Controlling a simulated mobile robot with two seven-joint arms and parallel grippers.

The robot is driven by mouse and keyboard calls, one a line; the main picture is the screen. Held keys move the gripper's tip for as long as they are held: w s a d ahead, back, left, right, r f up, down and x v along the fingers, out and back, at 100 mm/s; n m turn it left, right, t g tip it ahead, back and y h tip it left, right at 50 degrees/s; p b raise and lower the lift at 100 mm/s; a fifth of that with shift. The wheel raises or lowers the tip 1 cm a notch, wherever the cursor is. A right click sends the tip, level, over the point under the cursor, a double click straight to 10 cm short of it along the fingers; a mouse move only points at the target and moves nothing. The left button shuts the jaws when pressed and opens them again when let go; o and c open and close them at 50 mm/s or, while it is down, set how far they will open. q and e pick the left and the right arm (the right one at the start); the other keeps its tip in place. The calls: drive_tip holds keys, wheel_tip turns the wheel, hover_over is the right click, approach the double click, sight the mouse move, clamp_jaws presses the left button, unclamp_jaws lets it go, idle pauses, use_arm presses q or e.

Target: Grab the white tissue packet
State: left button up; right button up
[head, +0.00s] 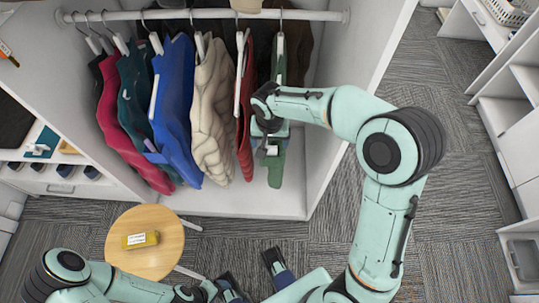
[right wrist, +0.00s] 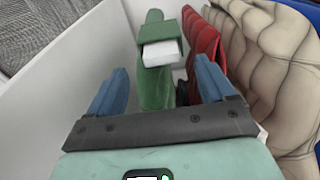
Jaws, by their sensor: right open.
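The white tissue packet (right wrist: 160,53) sticks out of a green pocket on the hanging green garment (right wrist: 155,95) in the right wrist view. In the head view, the packet (head: 271,150) shows small and partly covered on the green garment (head: 278,172). My right gripper (head: 269,138) is at the garment; its blue fingers (right wrist: 160,88) are open, one on each side of the packet in the wrist view. Nothing is held between them; contact is not visible.
Other garments, red (head: 245,135), cream (head: 213,115) and blue (head: 174,110), hang close beside the green one from a white rail (head: 200,15). The white wardrobe wall (head: 345,115) is on the right. A round wooden stool (head: 150,220) holds a yellow packet (head: 140,240).

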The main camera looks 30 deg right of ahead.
sight(270, 148)
drive_tip(key=f, duration=0.5)
drive_tip(key=shift+w+d+b, duration=0.15)
drive_tip(key=shift+w+b, duration=0.2)
drive_tip(key=shift+w, duration=0.05)
drive_tip(key=c, duration=1.4)
